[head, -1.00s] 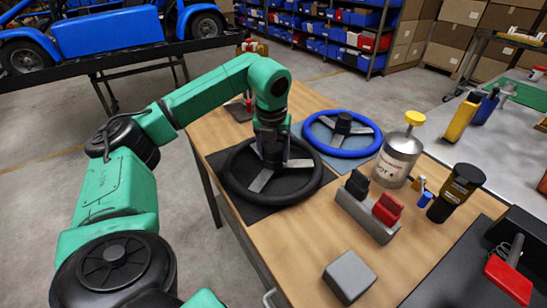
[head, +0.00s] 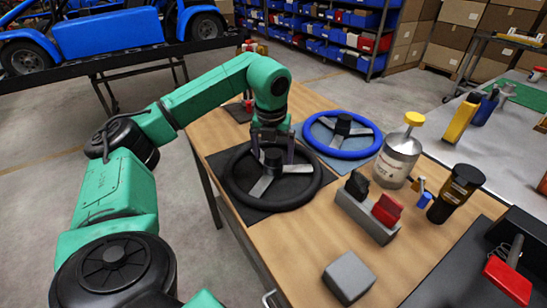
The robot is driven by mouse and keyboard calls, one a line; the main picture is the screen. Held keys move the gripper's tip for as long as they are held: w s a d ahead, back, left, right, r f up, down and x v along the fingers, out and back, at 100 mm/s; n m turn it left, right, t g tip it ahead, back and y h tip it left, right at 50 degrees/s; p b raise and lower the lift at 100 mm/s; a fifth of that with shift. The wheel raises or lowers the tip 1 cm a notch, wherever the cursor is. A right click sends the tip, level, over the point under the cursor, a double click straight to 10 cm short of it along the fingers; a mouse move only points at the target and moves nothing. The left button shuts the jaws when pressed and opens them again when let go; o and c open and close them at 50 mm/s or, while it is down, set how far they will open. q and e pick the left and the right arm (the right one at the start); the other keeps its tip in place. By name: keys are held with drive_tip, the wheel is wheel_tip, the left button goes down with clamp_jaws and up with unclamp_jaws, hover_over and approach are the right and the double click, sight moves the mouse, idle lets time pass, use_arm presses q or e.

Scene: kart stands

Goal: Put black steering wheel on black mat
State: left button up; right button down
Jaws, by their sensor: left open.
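The black steering wheel (head: 297,191) with grey spokes lies flat on the black mat (head: 246,209) near the left edge of the wooden table. The mat's corners show around the rim. My left gripper (head: 273,150) is open just above the wheel's hub, with its fingers pointing down around the hub's top. Whether the fingers touch the hub cannot be told. My right gripper is not in view.
A blue steering wheel (head: 366,147) lies on a blue mat (head: 313,145) behind to the right.

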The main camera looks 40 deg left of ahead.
use_arm(q)
wheel_tip(320, 180, up, 10)
drive_tip(key=s+p, duration=0.1)
drive_tip(key=shift+s+d, duration=0.2)
drive_tip(key=shift+d, duration=0.15)
